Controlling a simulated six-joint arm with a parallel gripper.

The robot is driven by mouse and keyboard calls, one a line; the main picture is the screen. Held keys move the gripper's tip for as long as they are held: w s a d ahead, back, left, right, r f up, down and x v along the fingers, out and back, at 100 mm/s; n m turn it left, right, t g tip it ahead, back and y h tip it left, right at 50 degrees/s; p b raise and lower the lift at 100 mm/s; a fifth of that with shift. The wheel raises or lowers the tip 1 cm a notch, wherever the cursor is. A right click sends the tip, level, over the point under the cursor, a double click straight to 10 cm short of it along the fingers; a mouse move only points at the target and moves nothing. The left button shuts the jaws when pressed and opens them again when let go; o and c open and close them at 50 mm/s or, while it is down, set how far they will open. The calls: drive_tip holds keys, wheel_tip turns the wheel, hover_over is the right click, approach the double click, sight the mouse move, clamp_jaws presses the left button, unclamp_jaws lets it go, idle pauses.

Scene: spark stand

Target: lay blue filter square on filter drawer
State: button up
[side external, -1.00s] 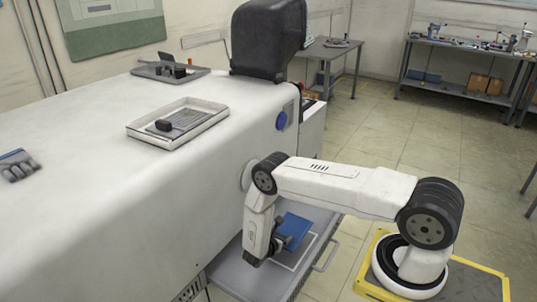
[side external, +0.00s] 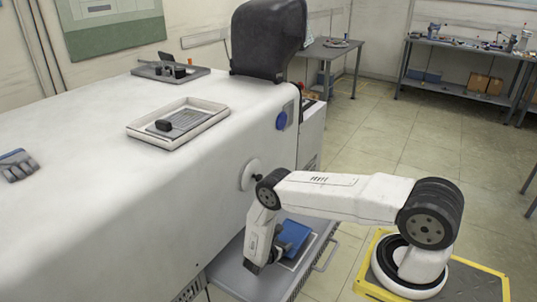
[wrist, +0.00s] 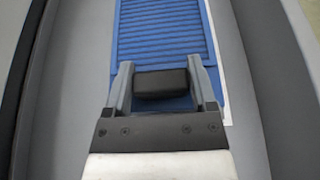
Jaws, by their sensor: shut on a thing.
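The blue filter square (side external: 294,236) is a ribbed blue panel with a black block handle (wrist: 161,83). My gripper (wrist: 161,88) is shut on that handle, one finger on each side. The filter (wrist: 165,35) lies roughly flat over the grey filter drawer (side external: 238,276), which is pulled out from the white machine. A white outline on the drawer shows along the filter's right edge in the wrist view. I cannot tell whether the filter touches the drawer floor. My wrist hides part of the filter in the side view.
The large white machine (side external: 110,200) rises along the drawer's left. On its top are a white tray (side external: 180,122) with a black-handled grey piece, a grey tray (side external: 170,71) and a glove (side external: 17,165). The drawer's front handle (side external: 328,255) sticks out to the right.

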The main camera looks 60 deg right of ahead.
drive_tip(key=shift+f, duration=1)
drive_tip(key=shift+f, duration=0.65)
idle(2.0)
drive_tip(key=o, duration=1.2)
drive_tip(key=shift+c, duration=0.2)
drive_tip(key=shift+a, duration=0.2)
drive_tip(key=shift+v, duration=2.8)
